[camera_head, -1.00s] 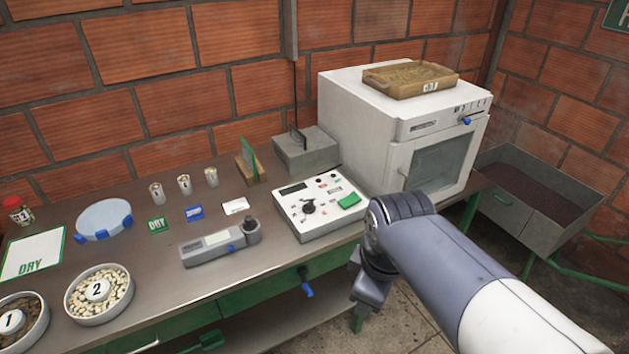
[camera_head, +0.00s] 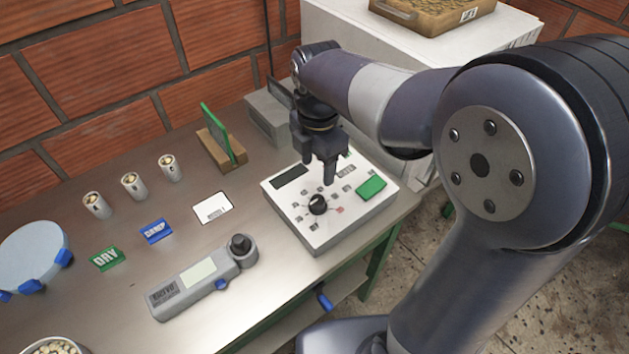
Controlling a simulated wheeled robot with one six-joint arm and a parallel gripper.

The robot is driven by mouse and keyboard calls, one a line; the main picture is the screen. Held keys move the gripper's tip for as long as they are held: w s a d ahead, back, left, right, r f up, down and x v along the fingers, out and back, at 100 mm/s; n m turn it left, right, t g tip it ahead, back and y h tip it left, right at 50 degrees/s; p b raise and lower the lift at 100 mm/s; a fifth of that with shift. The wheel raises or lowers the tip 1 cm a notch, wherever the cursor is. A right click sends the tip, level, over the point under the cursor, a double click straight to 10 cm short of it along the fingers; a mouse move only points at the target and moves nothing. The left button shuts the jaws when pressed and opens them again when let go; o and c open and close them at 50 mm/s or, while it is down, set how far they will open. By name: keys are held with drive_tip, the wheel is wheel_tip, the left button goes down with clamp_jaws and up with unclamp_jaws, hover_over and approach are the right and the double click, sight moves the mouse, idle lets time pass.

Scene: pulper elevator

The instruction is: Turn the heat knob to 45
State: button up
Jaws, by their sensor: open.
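A white control box (camera_head: 297,231) sits on the bench with a black round knob (camera_head: 318,204) on its sloped top. Small marks ring the knob, too small to read, so I cannot tell its setting or confirm it is the heat knob. The box also has a dark display (camera_head: 289,177) and a green button (camera_head: 371,187). My gripper (camera_head: 321,170) is open and points down over the back part of the box. Its fingertips appear just behind and above the knob, apart from it, and hide part of the panel.
A grey handheld meter (camera_head: 199,280) lies to the left of the box. A green plate in a wooden stand (camera_head: 228,160) and a grey block (camera_head: 262,130) stand behind. The white oven (camera_head: 400,45) is at the back right, partly hidden by my arm.

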sight(318, 199)
wheel_tip(318, 199, down, 10)
drive_tip(key=shift+s+f, duration=0.15)
idle(0.3)
drive_tip(key=c, duration=1)
